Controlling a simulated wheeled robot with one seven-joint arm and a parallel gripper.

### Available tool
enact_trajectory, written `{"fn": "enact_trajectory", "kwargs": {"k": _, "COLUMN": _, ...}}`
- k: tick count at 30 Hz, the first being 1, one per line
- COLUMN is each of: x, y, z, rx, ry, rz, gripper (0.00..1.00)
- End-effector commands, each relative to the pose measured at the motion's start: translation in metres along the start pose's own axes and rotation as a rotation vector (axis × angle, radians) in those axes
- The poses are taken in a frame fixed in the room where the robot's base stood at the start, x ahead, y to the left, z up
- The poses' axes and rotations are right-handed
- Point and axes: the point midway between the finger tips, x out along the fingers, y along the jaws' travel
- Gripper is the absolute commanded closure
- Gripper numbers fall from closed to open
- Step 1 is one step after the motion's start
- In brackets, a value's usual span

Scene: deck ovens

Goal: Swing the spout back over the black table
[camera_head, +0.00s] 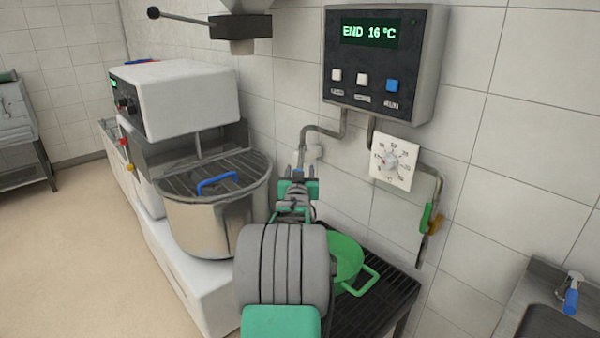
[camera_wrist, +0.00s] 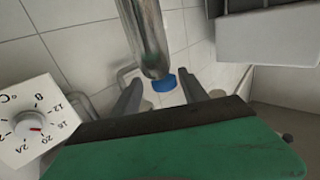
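The spout (camera_head: 322,131) is a grey metal pipe that leaves the underside of the wall box and bends down. In the wrist view the spout (camera_wrist: 147,38) comes down from the top and ends in a blue tip (camera_wrist: 163,83). My gripper (camera_head: 299,172) is at the spout's lower end. In the wrist view my gripper (camera_wrist: 158,78) has its two fingers apart, with the blue tip between or just beyond them. I cannot tell whether either finger touches it. The black table (camera_head: 403,287) is slatted and stands at the lower right, partly behind my arm.
A green pot (camera_head: 345,250) stands on the black table. A mixer with a steel bowl (camera_head: 212,225) is to the left. The wall box (camera_head: 385,62) reads "END 16 °C". A dial (camera_head: 394,163) and a valve lever (camera_head: 425,217) are on the wall at right.

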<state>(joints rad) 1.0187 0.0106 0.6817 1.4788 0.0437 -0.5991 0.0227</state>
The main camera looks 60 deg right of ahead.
Motion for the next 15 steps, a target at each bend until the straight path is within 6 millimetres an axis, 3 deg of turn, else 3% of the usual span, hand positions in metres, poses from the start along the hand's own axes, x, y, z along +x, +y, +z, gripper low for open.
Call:
{"fn": "enact_trajectory", "kwargs": {"k": 8, "x": -0.007, "y": -0.001, "z": 0.0, "rx": 0.001, "ry": 0.001, "rz": -0.002, "gripper": 0.49}}
{"fn": "enact_trajectory", "kwargs": {"k": 15, "x": -0.054, "y": 0.0, "z": 0.0, "rx": 0.001, "ry": 0.002, "rz": 0.0, "gripper": 0.49}}
